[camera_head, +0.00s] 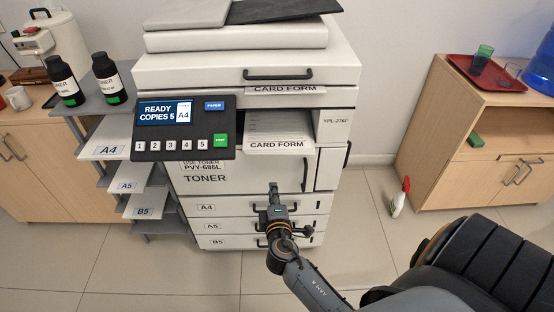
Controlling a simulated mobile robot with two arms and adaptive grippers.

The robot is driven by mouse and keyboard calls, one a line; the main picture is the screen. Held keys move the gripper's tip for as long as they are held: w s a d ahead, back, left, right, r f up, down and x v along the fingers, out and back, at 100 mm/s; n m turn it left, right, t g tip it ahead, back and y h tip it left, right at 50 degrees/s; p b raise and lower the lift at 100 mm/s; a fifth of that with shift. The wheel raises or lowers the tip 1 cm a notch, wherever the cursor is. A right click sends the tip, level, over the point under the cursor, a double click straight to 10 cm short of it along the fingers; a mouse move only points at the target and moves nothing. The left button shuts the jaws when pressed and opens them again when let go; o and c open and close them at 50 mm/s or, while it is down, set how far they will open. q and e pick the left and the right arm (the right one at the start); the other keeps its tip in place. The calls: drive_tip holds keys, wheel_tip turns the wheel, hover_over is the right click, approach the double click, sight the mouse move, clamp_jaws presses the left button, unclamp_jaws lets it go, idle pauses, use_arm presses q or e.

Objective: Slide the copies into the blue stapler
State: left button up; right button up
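Paper (272,124) with printed lines lies in the dark output slot of the white copier (190,72), above a CARD FORM label. I cannot count the sheets. I see no blue stapler in this view. My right gripper (274,188) is in front of the copier, by the A4 drawer and below the TONER door. Its fingers are small and seen nearly in line, so I cannot tell whether they are open. I see nothing clearly held in it. My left gripper is not in view.
The control panel (185,128) reads READY, COPIES 5, A4. Labelled paper shelves (105,150) and two toner bottles (106,76) stand left. A wooden cabinet (440,160) with a red tray (460,62) stands right. A white spray bottle (398,200) is on the floor, otherwise largely clear.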

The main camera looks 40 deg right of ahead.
drive_tip(key=t+h, duration=0.1)
drive_tip(key=h, duration=0.1)
approach(277, 149)
drive_tip(key=shift+b+x, duration=0.45)
drive_tip(key=shift+x, duration=4.6)
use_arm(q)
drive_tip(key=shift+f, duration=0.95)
use_arm(e)
drive_tip(key=shift+c, duration=0.3)
clamp_jaws()
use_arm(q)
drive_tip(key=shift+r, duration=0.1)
use_arm(e)
drive_tip(key=shift+r, duration=0.1)
